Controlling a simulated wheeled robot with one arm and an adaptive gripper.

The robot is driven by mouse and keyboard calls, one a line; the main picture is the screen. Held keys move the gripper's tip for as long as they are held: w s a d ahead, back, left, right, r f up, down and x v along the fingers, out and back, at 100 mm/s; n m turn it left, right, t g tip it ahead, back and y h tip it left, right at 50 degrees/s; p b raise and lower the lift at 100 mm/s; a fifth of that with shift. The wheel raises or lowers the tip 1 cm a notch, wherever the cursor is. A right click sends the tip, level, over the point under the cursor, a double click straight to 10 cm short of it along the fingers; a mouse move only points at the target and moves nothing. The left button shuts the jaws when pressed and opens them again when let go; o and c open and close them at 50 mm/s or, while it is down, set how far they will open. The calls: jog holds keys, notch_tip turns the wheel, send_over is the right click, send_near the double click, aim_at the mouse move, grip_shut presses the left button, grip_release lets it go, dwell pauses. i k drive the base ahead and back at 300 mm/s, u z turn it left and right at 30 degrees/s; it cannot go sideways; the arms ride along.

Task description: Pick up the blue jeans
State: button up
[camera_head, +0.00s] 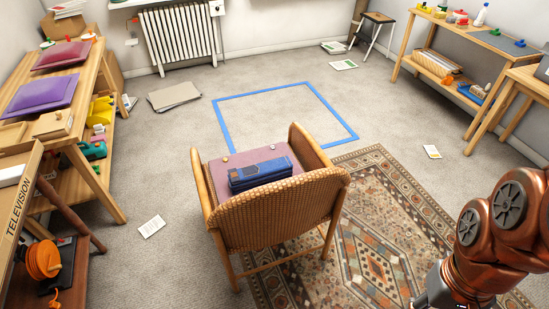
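The blue jeans (258,175) look like a folded dark-blue bundle. They lie on the pinkish seat of a wicker armchair (280,214) near the middle of the view. The chair's woven back faces me and stands between me and the seat, close to the bundle's lower edge. My arm reaches in at the lower right. My gripper is not clearly visible; only the copper-coloured arm links and a grey part at the bottom edge show, well to the right of the chair and apart from the jeans.
A patterned rug (375,230) lies under and right of the chair. Blue tape (288,90) marks a floor square behind it. Loaded wooden shelves (85,165) stand left, with a television box (22,205). Tables stand right. Papers (152,227) lie on otherwise open carpet.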

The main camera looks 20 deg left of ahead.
aim_at(247, 177)
jog(key=u, duration=0.35)
jog(key=i, duration=0.9)
jog(key=u, duration=1.4)
jog(key=i, duration=0.4)
jog(key=u, duration=0.35)
